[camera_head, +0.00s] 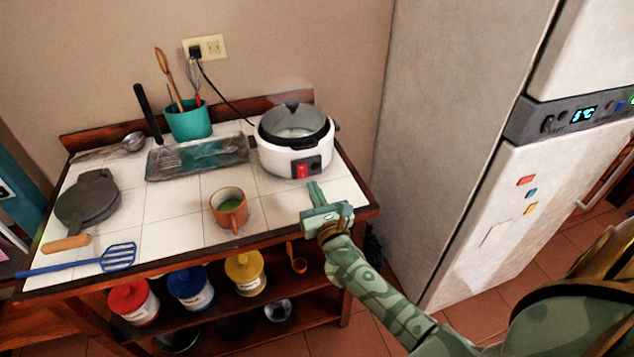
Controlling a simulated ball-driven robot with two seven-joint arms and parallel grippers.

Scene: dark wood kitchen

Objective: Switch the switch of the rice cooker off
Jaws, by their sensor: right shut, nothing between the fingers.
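I cannot tell the switch's position. My right gripper (314,188) is shut and empty. Its fingertips point up toward the cooker, just below and to the right of the switch in the picture. I cannot tell whether they touch it. My left gripper is not in view.
An orange cup (229,208) stands left of my right gripper. A glass tray (198,159), a teal utensil pot (188,121), a dark round pan (87,201) and a blue spatula (117,257) lie farther left. A tall fridge (450,150) stands close on the right.

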